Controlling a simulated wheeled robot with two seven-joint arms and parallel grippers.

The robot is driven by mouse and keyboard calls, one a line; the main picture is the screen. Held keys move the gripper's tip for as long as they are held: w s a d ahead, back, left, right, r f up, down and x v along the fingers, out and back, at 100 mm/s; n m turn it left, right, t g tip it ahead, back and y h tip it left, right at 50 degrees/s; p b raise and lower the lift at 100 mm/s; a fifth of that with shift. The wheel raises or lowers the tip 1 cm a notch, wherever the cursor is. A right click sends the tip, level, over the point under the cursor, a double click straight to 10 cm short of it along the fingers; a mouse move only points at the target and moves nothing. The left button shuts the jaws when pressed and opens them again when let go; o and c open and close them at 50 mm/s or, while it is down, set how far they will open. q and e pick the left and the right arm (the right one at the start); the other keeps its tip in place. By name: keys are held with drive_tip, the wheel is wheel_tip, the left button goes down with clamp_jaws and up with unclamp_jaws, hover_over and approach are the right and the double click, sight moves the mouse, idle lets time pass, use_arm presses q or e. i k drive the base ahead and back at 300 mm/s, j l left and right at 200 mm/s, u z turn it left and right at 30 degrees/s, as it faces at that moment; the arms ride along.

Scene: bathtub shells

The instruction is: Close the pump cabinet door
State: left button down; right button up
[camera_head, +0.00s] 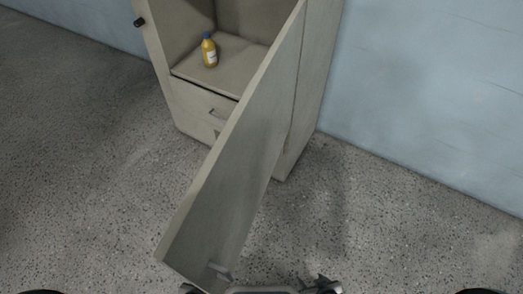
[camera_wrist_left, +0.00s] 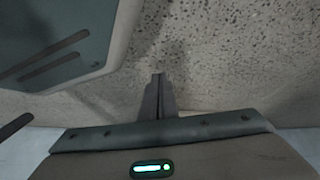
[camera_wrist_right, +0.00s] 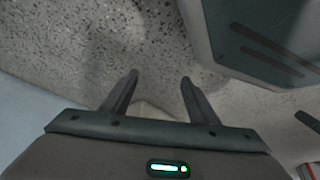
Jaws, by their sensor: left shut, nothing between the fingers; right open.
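The pump cabinet (camera_head: 312,82) stands against the blue wall in the head view. Its tall door (camera_head: 225,170) is swung wide open toward me, with a small handle (camera_head: 219,269) near its lower free corner. My right gripper (camera_head: 325,284) is at the bottom edge of the head view, right of the door and apart from it. In the right wrist view (camera_wrist_right: 160,78) its fingers are spread and empty over the floor. My left gripper (camera_wrist_left: 158,76) shows in the left wrist view with its fingers together and nothing between them. Neither wrist view clearly shows the door.
A yellow bottle (camera_head: 209,52) with a blue cap stands on the shelf inside the cabinet. A drawer front (camera_head: 195,104) lies below the shelf. The blue wall (camera_head: 430,90) runs behind. The speckled floor (camera_head: 90,190) is clear left and right of the door.

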sight(204, 241)
drive_tip(key=k+j+u, duration=0.1)
drive_tip(key=k+u, duration=0.15)
drive_tip(key=k, duration=1.15)
